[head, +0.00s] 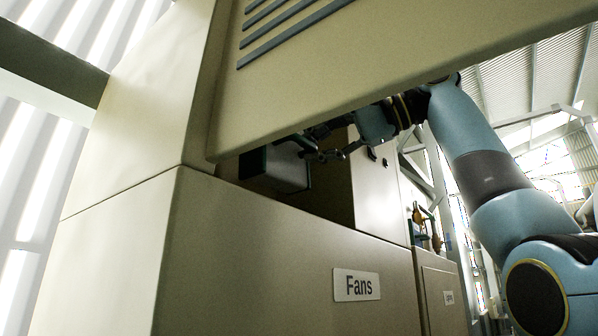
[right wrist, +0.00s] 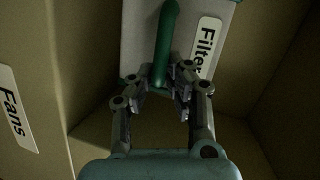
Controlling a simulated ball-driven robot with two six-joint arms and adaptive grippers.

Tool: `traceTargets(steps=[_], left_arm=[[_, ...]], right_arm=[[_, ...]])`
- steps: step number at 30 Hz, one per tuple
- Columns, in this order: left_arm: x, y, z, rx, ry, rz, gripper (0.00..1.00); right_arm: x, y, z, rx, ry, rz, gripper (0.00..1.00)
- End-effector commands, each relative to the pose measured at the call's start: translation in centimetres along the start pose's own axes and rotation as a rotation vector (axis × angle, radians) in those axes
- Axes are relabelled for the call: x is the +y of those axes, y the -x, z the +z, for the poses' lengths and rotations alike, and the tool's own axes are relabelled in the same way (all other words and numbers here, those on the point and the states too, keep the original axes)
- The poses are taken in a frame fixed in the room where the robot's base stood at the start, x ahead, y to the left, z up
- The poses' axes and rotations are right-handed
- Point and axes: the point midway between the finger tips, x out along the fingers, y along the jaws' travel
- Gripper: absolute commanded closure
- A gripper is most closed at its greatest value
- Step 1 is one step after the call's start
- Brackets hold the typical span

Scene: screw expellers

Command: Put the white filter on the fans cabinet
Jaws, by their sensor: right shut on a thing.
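The fans cabinet (head: 260,255) is a beige box with a "Fans" label (head: 356,285) on its front. The white filter (right wrist: 138,35) has a green handle (right wrist: 165,45) and a "Filter" label in the right wrist view. In the head view the filter (head: 275,168) looks dark in shade, in the gap above the fans cabinet's lower front. My right gripper (right wrist: 168,82) is shut on the filter's handle. In the head view my right gripper (head: 330,155) reaches into the gap from the right. Whether the filter's underside touches a surface is hidden. My left gripper is not in view.
A large beige panel with dark slats (head: 400,70) hangs over the gap and hides its top. Another labelled cabinet (head: 440,295) stands to the right. Beige walls (right wrist: 265,60) surround the filter in the wrist view.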

Motion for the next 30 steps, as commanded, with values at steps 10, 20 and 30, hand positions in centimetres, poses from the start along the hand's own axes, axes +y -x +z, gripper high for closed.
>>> traceTargets(steps=[10,20,30], left_arm=[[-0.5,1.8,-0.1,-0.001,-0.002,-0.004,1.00],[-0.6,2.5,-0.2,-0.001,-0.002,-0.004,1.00],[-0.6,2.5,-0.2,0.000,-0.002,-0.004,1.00]], right_arm=[[2.2,-3.3,0.0,0.001,-0.002,0.000,1.00],[4.9,-3.9,0.6,0.001,0.001,-0.001,1.00],[4.9,-3.9,0.6,0.001,0.001,0.000,0.63]])
